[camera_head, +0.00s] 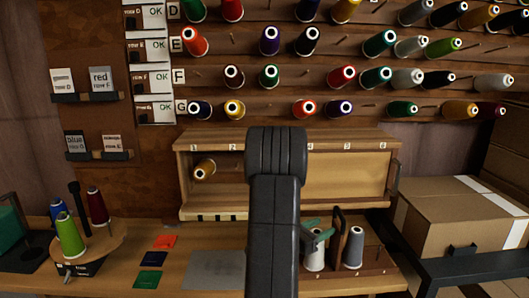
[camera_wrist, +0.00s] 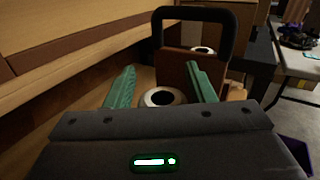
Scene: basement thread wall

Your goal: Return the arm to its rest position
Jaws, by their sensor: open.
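My arm rises through the middle of the head view and hides part of the wooden cabinet and bench behind it. My gripper (camera_head: 318,230) has green fingers and is low over the right side of the bench, at the top of a white spool (camera_head: 314,258). In the wrist view, the gripper (camera_wrist: 162,88) is open. The round top of the white spool (camera_wrist: 162,97) shows between the two spread fingers, with gaps visible beside it. I cannot tell how far down the fingers reach around it.
A wooden caddy (camera_head: 350,272) with a dark upright handle (camera_wrist: 193,14) holds the white spool and a grey spool (camera_head: 353,247). A numbered cabinet (camera_head: 345,178) stands behind. A cardboard box (camera_head: 450,222) is at right. A spool stand (camera_head: 95,245) is at left. Thread pegs fill the wall.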

